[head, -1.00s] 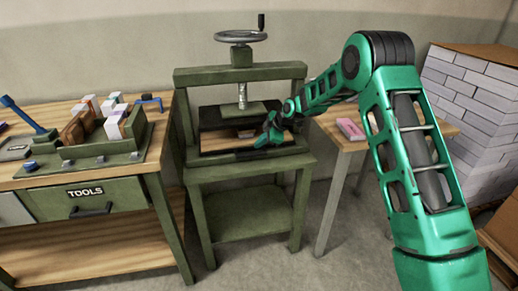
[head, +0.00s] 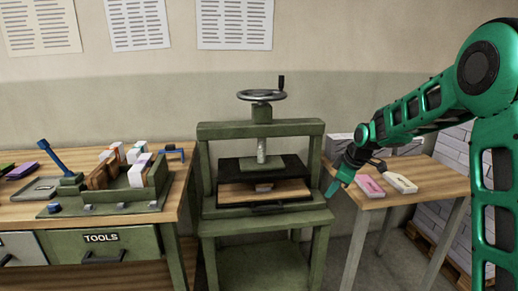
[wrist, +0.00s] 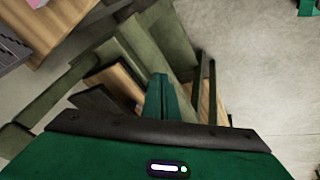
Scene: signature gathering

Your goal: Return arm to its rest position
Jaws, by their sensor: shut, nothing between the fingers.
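My green arm reaches in from the right side of the head view. My gripper (head: 335,188) hangs in the air just right of the press, its fingers pointing down and left. The fingers are shut and hold nothing. In the wrist view my gripper (wrist: 163,97) shows as green closed fingers, with the press frame and the floor beyond. The green press (head: 262,130) stands upright in the middle, with a handwheel on top.
A wooden side table (head: 440,185) right of the press bears a pink item (head: 369,186) and a cream item (head: 400,182). A workbench (head: 20,212) on the left bears a green fixture (head: 112,203) with several upright blocks. Floor shows between press and side table.

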